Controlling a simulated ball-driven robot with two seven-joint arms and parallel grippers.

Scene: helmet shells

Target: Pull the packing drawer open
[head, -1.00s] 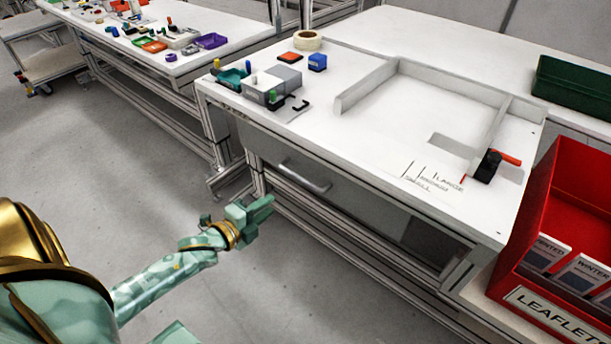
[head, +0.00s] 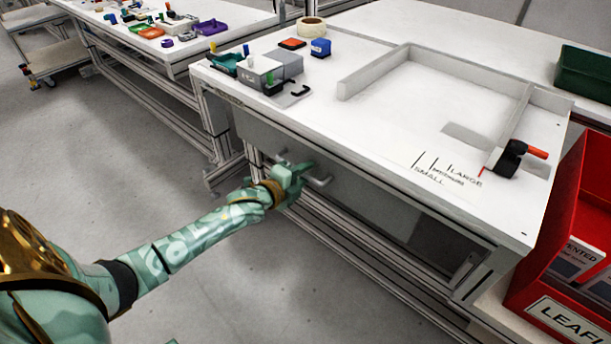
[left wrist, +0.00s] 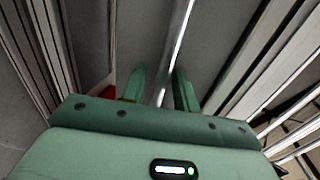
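The packing drawer (head: 350,194) is a grey front under the white table, and it looks closed. Its metal bar handle (head: 320,182) sticks out from the front; the gripper partly hides it in the head view. My left gripper (head: 300,170) is at the handle. In the left wrist view, its two green fingers (left wrist: 158,88) are apart, one on each side of the handle bar (left wrist: 178,45). Gaps show between bar and fingers, so it is open and not clamped. My right gripper is in neither view.
The white tabletop (head: 385,130) above holds a grey fence, a red-handled stop (head: 513,158) and small coloured parts. A red leaflet box (head: 560,225) stands at the right. The floor (head: 270,290) before the drawer is clear.

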